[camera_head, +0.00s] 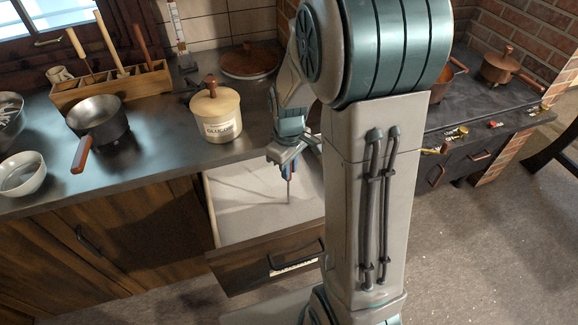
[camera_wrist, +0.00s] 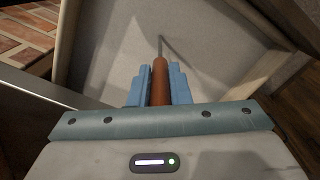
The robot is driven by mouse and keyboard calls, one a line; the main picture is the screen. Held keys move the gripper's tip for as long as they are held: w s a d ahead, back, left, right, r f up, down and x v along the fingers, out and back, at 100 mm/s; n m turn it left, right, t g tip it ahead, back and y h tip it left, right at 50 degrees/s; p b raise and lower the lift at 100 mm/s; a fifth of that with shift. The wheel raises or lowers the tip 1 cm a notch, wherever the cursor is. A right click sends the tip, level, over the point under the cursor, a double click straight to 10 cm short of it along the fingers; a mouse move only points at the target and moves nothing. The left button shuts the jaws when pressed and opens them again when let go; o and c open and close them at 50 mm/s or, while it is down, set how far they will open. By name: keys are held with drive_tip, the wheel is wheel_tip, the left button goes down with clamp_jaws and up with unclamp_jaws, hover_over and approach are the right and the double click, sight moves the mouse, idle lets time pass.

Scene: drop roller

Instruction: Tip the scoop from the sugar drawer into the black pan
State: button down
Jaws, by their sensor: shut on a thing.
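My gripper (camera_head: 287,163) is shut on the brown handle of the scoop (camera_wrist: 160,75) above the open sugar drawer (camera_head: 212,215). In the wrist view the handle stands between the two blue fingers, with a thin metal shaft beyond it. In the head view the scoop's shaft (camera_head: 289,190) points down at the pale sugar (camera_head: 245,200) that fills the drawer. I cannot make out the scoop's bowl. The black pan (camera_head: 97,113) stands on the counter at the left, its brown handle towards the front. My arm hides the drawer's right side.
A cream glucose jar (camera_head: 217,118) stands on the counter between the drawer and the pan. A wooden utensil rack (camera_head: 110,85) is behind the pan, and a white bowl (camera_head: 22,174) is at its left. Counter between pan and jar is clear. The drawer front (camera_head: 245,265) juts out.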

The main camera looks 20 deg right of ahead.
wheel_tip(320, 180, up, 16)
drive_tip(key=p, duration=1.1)
drive_tip(key=shift+f, duration=0.1)
idle(0.7)
